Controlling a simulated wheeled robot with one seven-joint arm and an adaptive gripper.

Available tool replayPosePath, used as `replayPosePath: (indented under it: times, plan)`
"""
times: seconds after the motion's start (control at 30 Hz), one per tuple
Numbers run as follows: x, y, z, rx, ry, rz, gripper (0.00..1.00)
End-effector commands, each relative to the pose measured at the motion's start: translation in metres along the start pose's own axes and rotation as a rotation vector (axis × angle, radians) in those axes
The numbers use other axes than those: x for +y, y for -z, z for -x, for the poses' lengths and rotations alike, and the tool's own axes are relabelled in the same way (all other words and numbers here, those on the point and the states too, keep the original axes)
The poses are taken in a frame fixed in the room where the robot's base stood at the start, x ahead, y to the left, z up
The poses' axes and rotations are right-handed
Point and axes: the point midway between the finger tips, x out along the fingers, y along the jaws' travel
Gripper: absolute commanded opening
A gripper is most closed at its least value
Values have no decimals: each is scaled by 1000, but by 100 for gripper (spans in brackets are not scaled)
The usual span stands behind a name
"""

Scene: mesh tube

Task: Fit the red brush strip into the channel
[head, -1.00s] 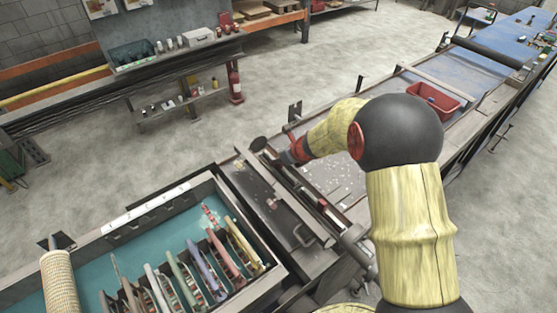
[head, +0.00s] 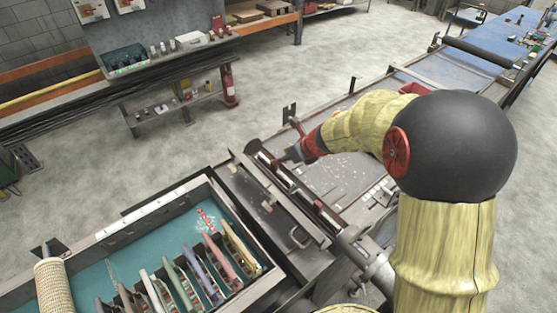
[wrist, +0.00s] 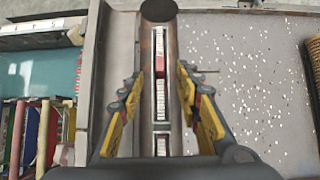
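The channel (head: 290,190) is a long dark rail running diagonally in the head view. In the wrist view the channel (wrist: 147,110) runs upright through the middle. A narrow pale segmented strip with a short red section (wrist: 160,68) lies along its slot; I cannot tell whether this is the red brush strip. My gripper (wrist: 160,82) has its yellow fingers apart, one on each side of the slot, gripping nothing visible. In the head view my gripper (head: 286,156) is over the channel's far part. A pinkish-red strip (head: 220,257) stands among other coloured strips in the tray.
The teal-floored tray (head: 95,265) stands left of the channel, with a woven roll (head: 52,288) at its left end. A grey speckled bed (head: 350,172) lies right of the channel. A round dark knob (wrist: 158,10) sits at the channel's far end.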

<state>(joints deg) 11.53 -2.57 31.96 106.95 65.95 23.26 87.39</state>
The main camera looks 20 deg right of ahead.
Motion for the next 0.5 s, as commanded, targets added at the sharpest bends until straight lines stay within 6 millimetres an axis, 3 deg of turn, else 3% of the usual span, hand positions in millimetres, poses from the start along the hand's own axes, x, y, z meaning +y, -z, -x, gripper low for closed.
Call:
replayPosePath:
  times: [0.2,0.5]
  plan:
    - [0,0,20,0,0,0,34]
    - [0,0,22,0,0,0,34]
